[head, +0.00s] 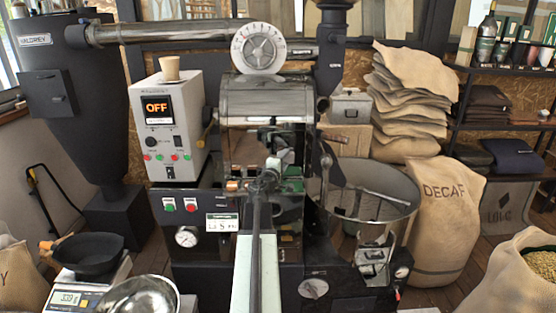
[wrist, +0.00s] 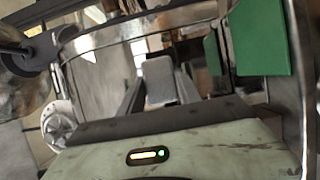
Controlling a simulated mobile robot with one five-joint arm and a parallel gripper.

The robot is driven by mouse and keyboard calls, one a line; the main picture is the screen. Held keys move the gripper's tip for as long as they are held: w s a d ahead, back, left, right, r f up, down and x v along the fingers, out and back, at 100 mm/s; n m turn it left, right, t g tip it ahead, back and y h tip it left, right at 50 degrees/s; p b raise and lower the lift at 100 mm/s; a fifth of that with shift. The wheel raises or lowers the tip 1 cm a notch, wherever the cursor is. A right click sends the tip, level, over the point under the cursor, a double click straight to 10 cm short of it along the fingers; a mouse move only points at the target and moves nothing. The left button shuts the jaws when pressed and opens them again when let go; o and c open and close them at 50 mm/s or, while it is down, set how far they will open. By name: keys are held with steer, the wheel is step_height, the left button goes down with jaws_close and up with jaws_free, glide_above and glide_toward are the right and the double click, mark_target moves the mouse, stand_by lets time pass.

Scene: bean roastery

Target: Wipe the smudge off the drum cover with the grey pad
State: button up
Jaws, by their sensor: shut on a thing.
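The drum cover (head: 262,98) is the shiny, curved metal front of the roaster, below the round dial. It fills much of the wrist view (wrist: 95,75) and mirrors its surroundings. My gripper (head: 272,135) is in front of the cover's lower part. In the wrist view my gripper (wrist: 160,88) is shut on the grey pad (wrist: 158,78), a small block held between the fingers and facing the cover. I cannot tell whether the pad touches the metal. I cannot make out the smudge among the reflections.
The control box (head: 170,125) reads OFF and carries a paper cup (head: 170,68) on top. The round cooling bin (head: 370,190) stands right of my arm. A scale (head: 85,285) with a black pan is at lower left. A DECAF sack (head: 445,220) stands at right.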

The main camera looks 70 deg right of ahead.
mark_target(277, 152)
steer(key=shift+s, duration=0.25)
steer(key=shift+w+d, duration=0.1)
steer(key=shift+d, duration=0.15)
steer(key=shift+w+a+r+p, duration=0.25)
steer(key=shift+w+r+p, duration=0.05)
steer(key=shift+w, duration=0.3)
steer(key=shift+w+a+r+p, duration=0.25)
steer(key=shift+w+r+p, duration=0.1)
steer(key=shift+w, duration=0.3)
steer(key=shift+w+a+r+p, duration=0.25)
steer(key=shift+w+r, duration=0.05)
steer(key=shift+w, duration=0.3)
steer(key=s, duration=0.1)
steer(key=s+d, duration=0.1)
steer(key=s, duration=0.1)
steer(key=shift+s+d+f, duration=0.15)
steer(key=shift+s+d, duration=0.1)
steer(key=shift+s, duration=0.15)
steer(key=shift+w, duration=0.1)
